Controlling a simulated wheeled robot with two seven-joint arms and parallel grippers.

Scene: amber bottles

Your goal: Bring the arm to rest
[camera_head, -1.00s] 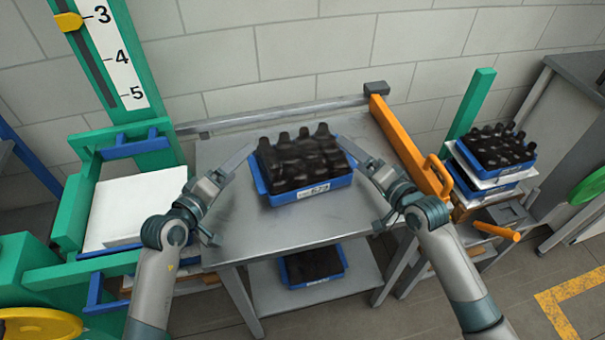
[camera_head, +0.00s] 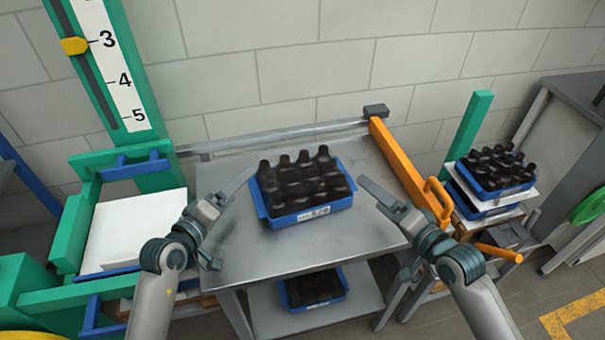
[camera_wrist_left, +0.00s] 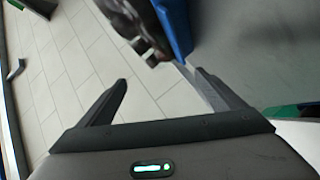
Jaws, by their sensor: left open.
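The blue crate (camera_head: 312,212) of dark amber bottles (camera_head: 302,178) stands on the grey metal table (camera_head: 345,255). My left gripper (camera_head: 234,219) is open and empty, just left of the crate and apart from it. My right gripper (camera_head: 382,231) is open and empty to the right of the crate, with a small gap. In the left wrist view, my left gripper's two fingers (camera_wrist_left: 156,76) are spread with nothing between them. The crate's blue side (camera_wrist_left: 176,25) and blurred dark bottles (camera_wrist_left: 135,25) show at the top there.
An orange bar with a handle (camera_head: 410,170) edges the table's right side. A green frame with a white panel (camera_head: 135,228) stands left. Another bottle crate (camera_head: 313,290) sits on the lower shelf. Stacked crates (camera_head: 497,172) stand at right. The table's front is clear.

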